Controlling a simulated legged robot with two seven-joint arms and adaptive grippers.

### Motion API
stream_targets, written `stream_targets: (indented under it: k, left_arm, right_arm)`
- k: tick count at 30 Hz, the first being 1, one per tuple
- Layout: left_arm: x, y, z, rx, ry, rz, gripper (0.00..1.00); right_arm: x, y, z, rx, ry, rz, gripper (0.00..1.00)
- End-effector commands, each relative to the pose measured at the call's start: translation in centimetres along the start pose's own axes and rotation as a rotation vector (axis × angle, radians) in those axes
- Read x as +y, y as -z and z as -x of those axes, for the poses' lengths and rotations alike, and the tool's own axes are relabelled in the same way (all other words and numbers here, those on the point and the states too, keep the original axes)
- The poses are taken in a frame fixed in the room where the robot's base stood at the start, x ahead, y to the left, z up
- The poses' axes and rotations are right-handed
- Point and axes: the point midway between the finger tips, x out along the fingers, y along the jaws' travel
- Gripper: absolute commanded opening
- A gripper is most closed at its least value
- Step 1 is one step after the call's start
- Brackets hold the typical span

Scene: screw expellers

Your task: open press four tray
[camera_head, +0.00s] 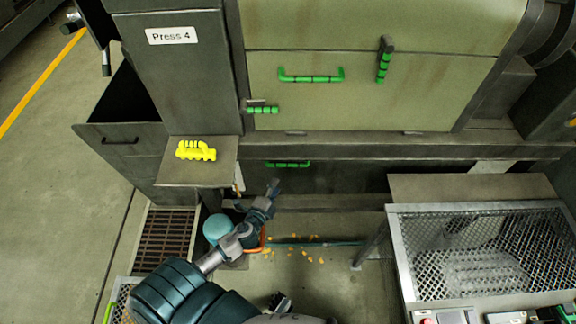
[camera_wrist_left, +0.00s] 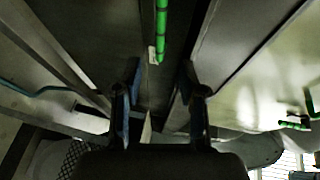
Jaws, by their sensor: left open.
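Press 4 (camera_head: 350,90) carries its name label on a grey panel at the left. Below its pale green doors is a dark tray front (camera_head: 340,178) with a green bar handle (camera_head: 288,164). My left gripper (camera_head: 274,188) is just below this handle in the head view, open and empty. In the left wrist view the two fingers (camera_wrist_left: 160,88) stand apart, and a green handle (camera_wrist_left: 161,32) lies ahead of the gap between them, not between the fingers. The tray's inside is hidden. My right gripper is not clearly in view.
A teal round container (camera_head: 217,228) and scattered yellow bits (camera_head: 305,250) are on the floor. A mesh-sided bin (camera_head: 480,262) stands at the right. Open floor lies at the far left.

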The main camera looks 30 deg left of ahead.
Motion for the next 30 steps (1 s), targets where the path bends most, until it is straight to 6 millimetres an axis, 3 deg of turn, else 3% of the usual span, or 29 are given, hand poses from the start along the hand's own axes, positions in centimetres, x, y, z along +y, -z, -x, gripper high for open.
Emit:
stream_targets:
  k: [9, 15, 21, 30]
  left_arm:
    - [0.0, -0.2, -7.8, -0.003, 0.000, 0.001, 0.41]
    - [0.1, -0.2, -11.3, -0.003, -0.001, 0.002, 0.41]
    - [0.1, -0.1, -12.8, -0.001, -0.002, 0.003, 0.41]
    - [0.1, -0.1, -13.0, -0.001, -0.002, 0.003, 0.39]
  right_arm:
    - [0.1, 0.7, 0.5, 0.004, -0.001, -0.001, 0.40]
    - [0.0, 1.3, 1.3, 0.006, 0.000, -0.003, 0.40]
    - [-0.1, 1.5, 2.1, 0.006, 0.001, -0.004, 0.40]
    - [0.1, 1.7, 2.2, 0.010, -0.001, -0.003, 0.40]
